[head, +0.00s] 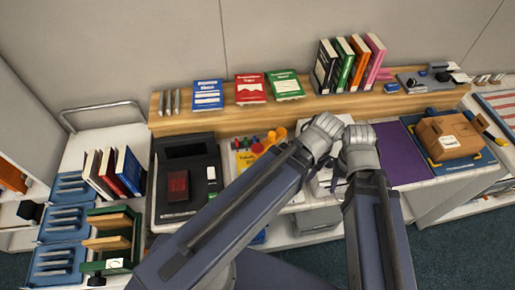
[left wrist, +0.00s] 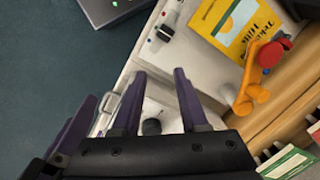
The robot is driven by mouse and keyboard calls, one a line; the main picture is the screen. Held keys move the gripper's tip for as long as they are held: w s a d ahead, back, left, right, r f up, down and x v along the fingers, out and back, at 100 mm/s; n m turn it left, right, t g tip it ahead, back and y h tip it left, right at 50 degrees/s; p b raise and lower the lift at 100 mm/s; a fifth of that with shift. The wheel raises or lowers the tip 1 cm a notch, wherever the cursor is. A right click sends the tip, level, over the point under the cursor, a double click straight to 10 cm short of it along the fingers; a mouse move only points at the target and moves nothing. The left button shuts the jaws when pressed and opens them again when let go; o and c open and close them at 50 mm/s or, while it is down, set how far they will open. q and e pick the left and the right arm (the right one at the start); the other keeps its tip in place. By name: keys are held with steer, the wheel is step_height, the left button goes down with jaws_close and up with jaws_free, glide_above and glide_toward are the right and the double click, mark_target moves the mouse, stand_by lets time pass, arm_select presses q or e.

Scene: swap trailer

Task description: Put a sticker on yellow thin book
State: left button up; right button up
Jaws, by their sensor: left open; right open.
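The yellow thin book (head: 243,160) lies flat on the white worktop, left of centre in the head view, partly hidden by my left arm. Its yellow cover with a pale picture also shows in the left wrist view (left wrist: 238,28). An orange tool with a red part (left wrist: 262,68) lies beside it. Small coloured pieces (head: 245,139) lie near the book; I cannot tell whether they are stickers. My left gripper (left wrist: 160,75) is open and empty, apart from the book, over a pale surface. My right gripper (head: 340,183) is open, at the centre, partly hidden by the arms.
A wooden shelf (head: 215,121) along the back bears several upright and propped books. A purple sheet (head: 402,155) and a brown box (head: 448,134) are on the right. Blue racks (head: 60,262) stand at far left.

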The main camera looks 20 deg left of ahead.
arm_select(q)
jaws_close()
stand_by(1.4)
